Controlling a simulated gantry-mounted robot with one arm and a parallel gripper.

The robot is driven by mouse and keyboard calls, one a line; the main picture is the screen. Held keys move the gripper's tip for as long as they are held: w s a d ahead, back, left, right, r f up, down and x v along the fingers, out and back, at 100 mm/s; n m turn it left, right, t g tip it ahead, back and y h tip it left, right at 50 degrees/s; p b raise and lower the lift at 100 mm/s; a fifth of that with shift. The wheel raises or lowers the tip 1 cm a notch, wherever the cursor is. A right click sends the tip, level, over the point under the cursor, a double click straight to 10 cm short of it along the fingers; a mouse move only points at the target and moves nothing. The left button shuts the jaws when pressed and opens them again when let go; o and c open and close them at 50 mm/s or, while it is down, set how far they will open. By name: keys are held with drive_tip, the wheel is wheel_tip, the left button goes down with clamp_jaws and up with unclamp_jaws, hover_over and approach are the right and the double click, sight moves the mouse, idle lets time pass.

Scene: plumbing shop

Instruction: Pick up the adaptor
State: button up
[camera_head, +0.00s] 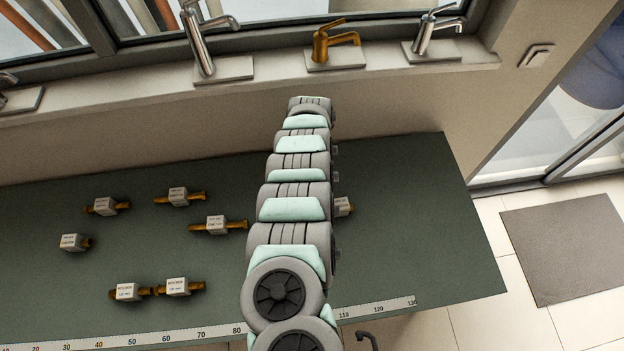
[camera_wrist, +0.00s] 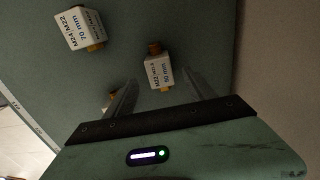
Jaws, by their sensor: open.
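Several brass fittings with white label blocks lie on the green bench; which one the task calls the adaptor I cannot tell. In the wrist view, one labelled fitting (camera_wrist: 158,72) lies between the fingers of my open gripper (camera_wrist: 160,80), and I cannot tell the height gap. A fitting marked M24/M22 70 mm (camera_wrist: 86,28) lies up and left of it. Another brass piece (camera_wrist: 110,99) is partly hidden by the left finger. In the head view my arm hides the gripper, and a labelled fitting (camera_head: 343,206) shows partly beside it.
More labelled fittings lie left on the bench, such as one at the front (camera_head: 178,287) and one at the back (camera_head: 178,196). A ruler strip (camera_head: 200,333) runs along the bench's front edge. Taps (camera_head: 328,45) stand on the sill behind. The bench's right end (camera_head: 430,230) is clear.

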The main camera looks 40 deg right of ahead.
wheel_tip(320, 180, down, 4)
drive_tip(key=shift+s+r, duration=0.1)
drive_tip(key=shift+f, duration=0.6)
drive_tip(key=shift+r, duration=0.1)
clamp_jaws()
